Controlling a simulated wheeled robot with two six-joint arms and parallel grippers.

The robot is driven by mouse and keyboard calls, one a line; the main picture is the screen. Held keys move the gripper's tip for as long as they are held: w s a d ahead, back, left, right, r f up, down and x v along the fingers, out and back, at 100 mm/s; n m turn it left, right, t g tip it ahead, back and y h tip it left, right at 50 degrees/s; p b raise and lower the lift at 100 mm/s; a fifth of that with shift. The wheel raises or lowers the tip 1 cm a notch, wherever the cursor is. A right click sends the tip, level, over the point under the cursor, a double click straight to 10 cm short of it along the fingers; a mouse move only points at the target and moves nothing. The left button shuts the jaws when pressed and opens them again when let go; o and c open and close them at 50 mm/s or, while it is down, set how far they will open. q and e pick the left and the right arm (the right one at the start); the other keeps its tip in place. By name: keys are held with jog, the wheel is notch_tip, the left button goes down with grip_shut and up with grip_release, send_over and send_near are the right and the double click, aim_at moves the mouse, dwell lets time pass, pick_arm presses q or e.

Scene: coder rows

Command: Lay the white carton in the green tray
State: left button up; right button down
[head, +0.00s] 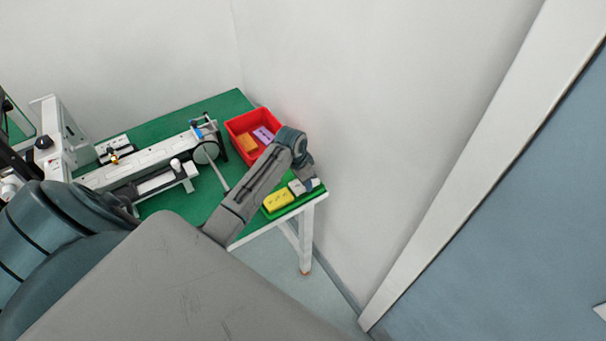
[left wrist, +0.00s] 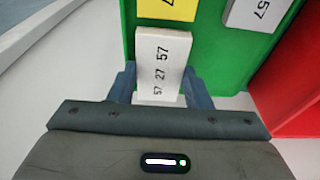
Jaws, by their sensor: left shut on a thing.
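My left gripper (left wrist: 160,88) is shut on a white carton (left wrist: 163,60) marked with black numbers, one finger on each side of it. The held carton is over the near end of the green tray (left wrist: 215,65) in the left wrist view; I cannot tell whether it touches the tray floor. In the head view my left gripper (head: 313,185) is at the right end of the green tray (head: 268,214). A yellow carton (head: 278,200) and another white carton (left wrist: 258,12) are in the tray. My right gripper is not in view.
A red bin (head: 234,124) with an orange and a purple carton stands beside the green tray. A white machine (head: 150,165) takes up the left of the green-topped table. The wall is close behind the tray, and the table edge is close to it.

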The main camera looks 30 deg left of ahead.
pick_arm(q)
jog(key=shift+f, duration=0.5)
dwell(0.3)
jog(key=o, duration=0.9)
jog(key=shift+c, duration=0.2)
notch_tip(320, 180, up, 11)
jog(key=s+b, duration=0.2)
jog(key=shift+a+f, duration=0.2)
jog(key=shift+a, duration=0.25)
